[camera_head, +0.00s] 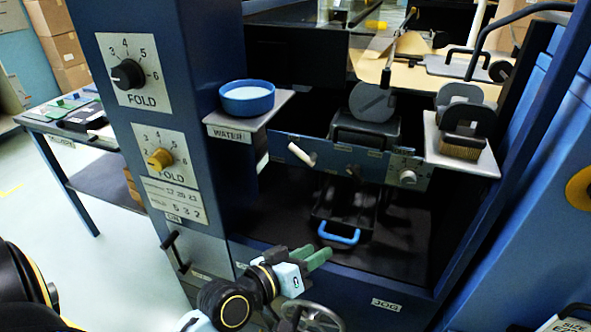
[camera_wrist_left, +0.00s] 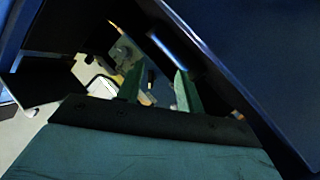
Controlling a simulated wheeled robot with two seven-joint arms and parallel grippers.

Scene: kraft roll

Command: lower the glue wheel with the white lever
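The white lever (camera_head: 300,152) sticks out toward the upper left from the blue front panel of the machine, below the water shelf. A grey disc (camera_head: 372,102), which looks like the glue wheel, stands above a black trough behind that panel. My left gripper (camera_head: 322,256) is low in front of the machine, below and apart from the lever. Its green fingers are spread with nothing between them, as the left wrist view (camera_wrist_left: 160,85) also shows. I cannot make out the lever in the wrist view. My right gripper is not in view.
A blue water bowl (camera_head: 247,100) sits on a shelf left of the lever. A brush (camera_head: 461,148) rests on the right shelf. A blue-handled tray (camera_head: 339,236) sits below the panel, near my left fingers. A grey handwheel (camera_head: 312,318) is under my left wrist. The dial column (camera_head: 185,240) stands left.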

